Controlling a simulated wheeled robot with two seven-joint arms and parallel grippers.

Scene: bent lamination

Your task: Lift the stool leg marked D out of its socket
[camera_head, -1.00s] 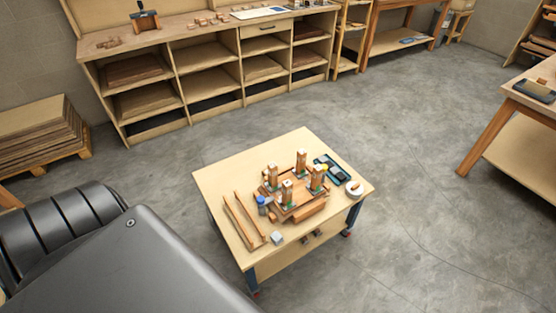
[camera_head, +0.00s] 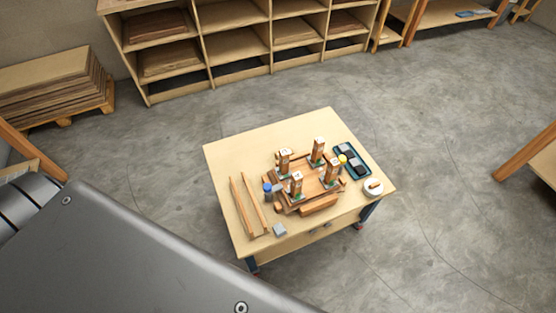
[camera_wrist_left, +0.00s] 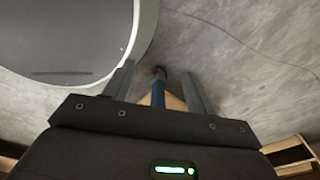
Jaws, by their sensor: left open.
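The stool assembly (camera_head: 312,187) lies on the small wheeled table (camera_head: 232,150) in the head view. Several short upright wooden legs stand on it: one at the left (camera_head: 284,162), one at the back (camera_head: 318,151), one at the right (camera_head: 333,172) and one at the front (camera_head: 296,186). Their tops carry pale labels, too small to read, so I cannot tell which is D. My left gripper (camera_wrist_left: 160,85) shows only in the left wrist view, its two fingers apart and nothing between them. A table leg and caster appear beyond the fingers. My right gripper is not in view.
On the table are two long wooden strips (camera_head: 248,205), a blue-capped bottle (camera_head: 268,190), a grey block (camera_head: 279,230), a dark tray (camera_head: 351,160) and a white roll (camera_head: 373,187). Shelving (camera_head: 236,45) stands behind and a pallet stack (camera_head: 55,85) at left. The floor around the table is clear.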

